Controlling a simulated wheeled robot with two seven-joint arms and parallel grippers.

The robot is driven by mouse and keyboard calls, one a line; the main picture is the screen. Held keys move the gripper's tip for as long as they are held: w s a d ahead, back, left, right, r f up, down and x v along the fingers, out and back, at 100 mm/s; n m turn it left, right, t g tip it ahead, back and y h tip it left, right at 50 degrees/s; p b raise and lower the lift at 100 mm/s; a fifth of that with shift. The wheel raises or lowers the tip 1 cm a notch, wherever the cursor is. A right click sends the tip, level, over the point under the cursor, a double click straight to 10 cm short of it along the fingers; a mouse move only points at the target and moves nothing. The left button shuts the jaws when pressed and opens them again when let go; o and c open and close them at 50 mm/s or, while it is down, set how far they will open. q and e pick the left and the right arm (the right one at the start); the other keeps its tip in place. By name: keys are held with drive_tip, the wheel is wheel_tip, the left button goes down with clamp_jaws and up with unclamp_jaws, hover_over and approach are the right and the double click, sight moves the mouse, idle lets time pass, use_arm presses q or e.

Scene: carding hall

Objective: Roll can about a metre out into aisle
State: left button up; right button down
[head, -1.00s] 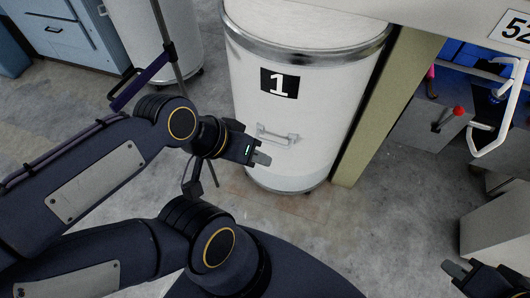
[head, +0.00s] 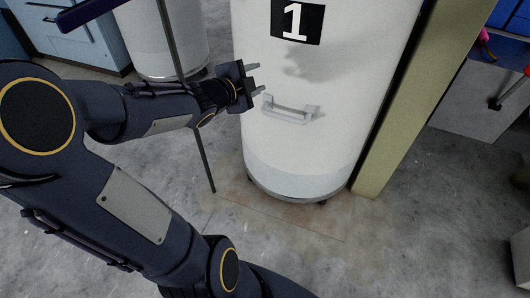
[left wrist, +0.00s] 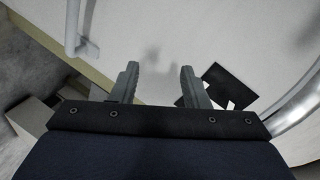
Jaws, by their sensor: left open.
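The can is a tall white drum (head: 320,130) marked with a black "1" label, standing upright on small casters. Its grey bar handle (head: 290,110) is low on the front. The can also fills much of the left wrist view (left wrist: 160,60), with the handle (left wrist: 75,30) at upper left and part of the label at right. My left gripper (head: 256,78) is open and empty, just left of and slightly above the handle, apart from it. Its two fingers also show in the left wrist view (left wrist: 160,85). My right gripper is out of view.
A second white can (head: 160,40) stands behind at left, near a blue cabinet (head: 75,35). A thin dark pole (head: 206,160) stands close left of the can. A yellowish post (head: 420,100) is close on its right. The floor in front is clear.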

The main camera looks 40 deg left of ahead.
sight(283, 119)
use_arm(q)
wheel_tip(283, 119, down, 16)
drive_tip(key=w+d+m+h+b, duration=0.1)
drive_tip(key=d+m+h+b, duration=0.1)
drive_tip(key=m+h+b, duration=0.4)
drive_tip(key=m+b, duration=0.2)
drive_tip(key=b, duration=0.1)
drive_tip(key=shift+d+r+m+h, duration=0.2)
drive_tip(key=shift+m+h, duration=0.1)
drive_tip(key=shift+m, duration=0.1)
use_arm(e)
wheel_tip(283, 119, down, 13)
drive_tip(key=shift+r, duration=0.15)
use_arm(q)
drive_tip(key=shift+w, duration=0.1)
drive_tip(key=shift+b+x, duration=1.35)
drive_tip(key=shift+x, duration=2.5)
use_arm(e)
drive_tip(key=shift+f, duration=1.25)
use_arm(q)
drive_tip(key=shift+r, duration=0.1)
drive_tip(key=shift+c, duration=0.2)
clamp_jaws()
